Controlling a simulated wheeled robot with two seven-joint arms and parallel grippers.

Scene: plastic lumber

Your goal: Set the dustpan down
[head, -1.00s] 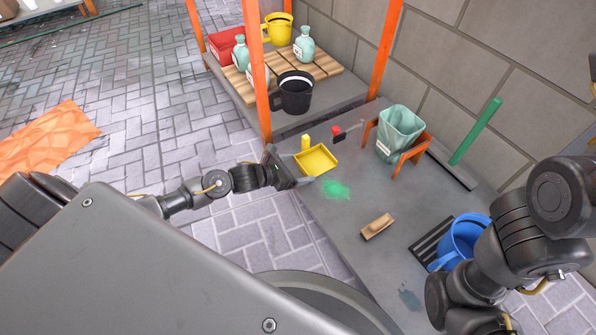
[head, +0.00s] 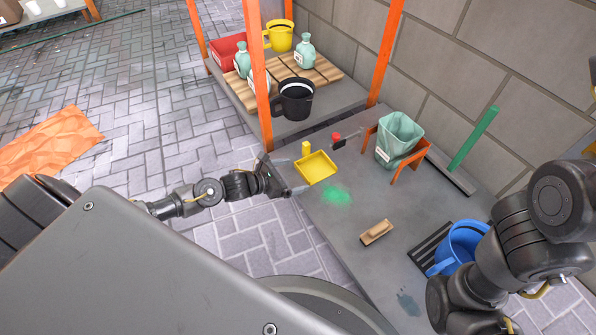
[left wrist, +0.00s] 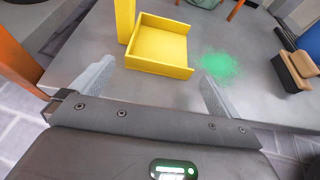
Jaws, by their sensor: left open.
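The yellow dustpan (head: 316,168) lies on the grey table near its left edge, its short upright handle at the far left corner. In the left wrist view the dustpan (left wrist: 160,47) sits just beyond my fingertips, apart from them. My left gripper (head: 287,175) is open and empty beside the dustpan's left side. Its two spread fingers also show in the left wrist view (left wrist: 152,80). Part of my right arm shows at the right of the head view, but its gripper is out of sight.
Green powder (head: 337,194) lies right by the dustpan. A wooden brush (head: 377,232), a blue mug (head: 458,248), and a pale green bin (head: 398,140) in an orange stand are on the table. An orange shelf post (head: 258,80) rises close behind my left gripper.

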